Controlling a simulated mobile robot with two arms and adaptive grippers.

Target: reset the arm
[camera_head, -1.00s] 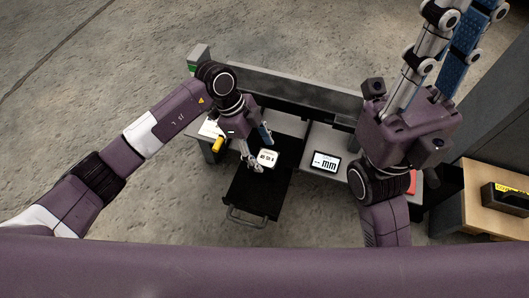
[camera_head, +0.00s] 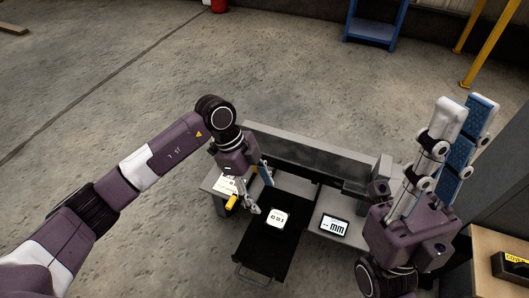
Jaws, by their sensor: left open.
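My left gripper (camera_head: 260,193) hangs at the left part of the grey workbench (camera_head: 318,249), fingers pointing down. It is open, with a blue pad on one finger, and nothing shows between its fingers. Just below and right of it is a small white display (camera_head: 277,218) on a black surface (camera_head: 263,250). My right gripper (camera_head: 458,145) is raised at the right, fingers pointing up. Its silver links and blue pads stand apart, and it looks empty. The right arm hides the right end of the bench.
A tablet marked "mm" (camera_head: 333,225) lies on the bench. A yellow item (camera_head: 232,202) is beside the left gripper. A wooden-topped table (camera_head: 485,246) with a dark box (camera_head: 511,266) stands at the right. A blue stand (camera_head: 375,22) is far back. The floor beyond the bench is clear.

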